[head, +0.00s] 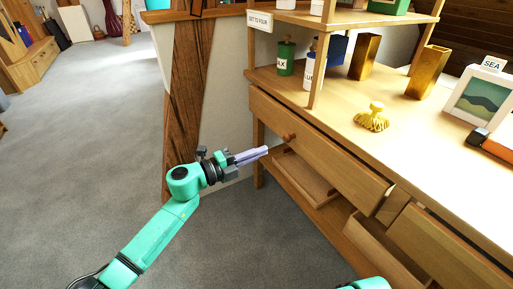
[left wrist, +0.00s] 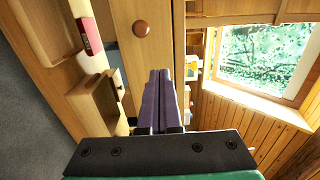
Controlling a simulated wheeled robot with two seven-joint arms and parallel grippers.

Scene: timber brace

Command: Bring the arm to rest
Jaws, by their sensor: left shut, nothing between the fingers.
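My left arm is green and comes in from the bottom left in the head view. Its left gripper (head: 262,151) is shut and empty, with its purple-grey fingers pressed together. The fingers point at the front of the wooden desk (head: 318,152), a little left of and below a round brown knob (head: 289,138). In the left wrist view the shut gripper (left wrist: 159,74) has the knob (left wrist: 141,28) ahead and slightly left, apart from the fingertips. A green piece of my right arm shows at the bottom edge of the head view; the right gripper is out of view.
Below the knob's drawer, an open drawer (head: 304,181) juts out. Another open drawer (head: 380,252) is lower right. A timber post (head: 187,100) stands behind my left gripper. Bottles, gold vases and a yellow ornament (head: 371,118) are on the desk. Grey floor at left is clear.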

